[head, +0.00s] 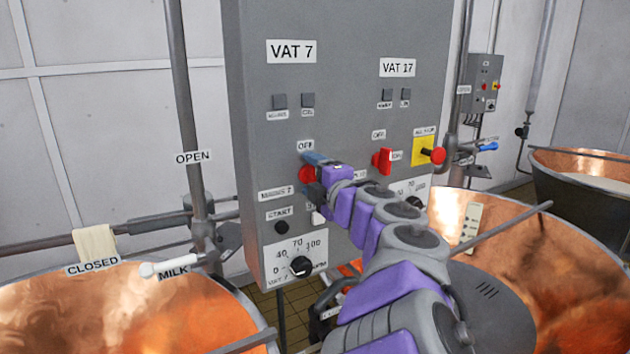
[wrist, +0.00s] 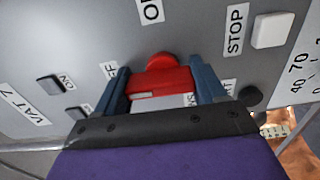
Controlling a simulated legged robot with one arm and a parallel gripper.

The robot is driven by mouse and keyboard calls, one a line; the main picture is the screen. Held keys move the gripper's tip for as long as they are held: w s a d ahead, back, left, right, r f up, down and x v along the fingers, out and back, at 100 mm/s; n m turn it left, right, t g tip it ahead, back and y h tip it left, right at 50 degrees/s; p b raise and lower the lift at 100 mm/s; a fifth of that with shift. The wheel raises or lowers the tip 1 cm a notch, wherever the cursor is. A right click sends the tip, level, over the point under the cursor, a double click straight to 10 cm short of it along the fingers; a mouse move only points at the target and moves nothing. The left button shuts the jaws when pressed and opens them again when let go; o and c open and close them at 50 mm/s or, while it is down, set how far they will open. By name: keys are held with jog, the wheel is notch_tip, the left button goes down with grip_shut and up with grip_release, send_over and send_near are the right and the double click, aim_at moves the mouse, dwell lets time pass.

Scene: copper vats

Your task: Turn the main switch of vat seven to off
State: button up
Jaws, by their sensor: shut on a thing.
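The grey control panel (head: 352,60) carries a VAT 7 label (head: 291,51) on its left half. Below it sits vat seven's red main switch (head: 306,174), with an OFF label (head: 305,146) just above it. My gripper (head: 316,171) covers the right part of this switch in the head view. In the wrist view the two blue fingers of my gripper (wrist: 164,88) are shut on the sides of the red switch (wrist: 163,82). An ON or OFF label (wrist: 150,10), partly cut off, lies beyond it. I cannot tell which mark the handle points to.
Vat 17's red switch (head: 382,161) and a yellow plate with a red knob (head: 424,151) are to the right. The black START button (head: 281,227), white STOP button (head: 318,217) and a dial (head: 300,266) are below. Copper vats (head: 150,310) stand left and right.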

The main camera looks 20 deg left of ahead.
jog(key=shift+a+f+n, duration=0.1)
jog(key=shift+f+n, duration=0.2)
jog(key=shift+f, duration=0.05)
jog(key=o, duration=0.9)
jog(key=shift+s, duration=0.15)
jog(key=shift+c, duration=0.2)
jog(key=shift+o, duration=0.7)
jog(key=shift+r, duration=0.15)
jog(key=shift+o, duration=0.2)
jog(key=shift+s+a+r, duration=0.1)
jog(key=shift+s+a, duration=0.05)
jog(key=shift+s, duration=0.1)
jog(key=shift+w, duration=0.1)
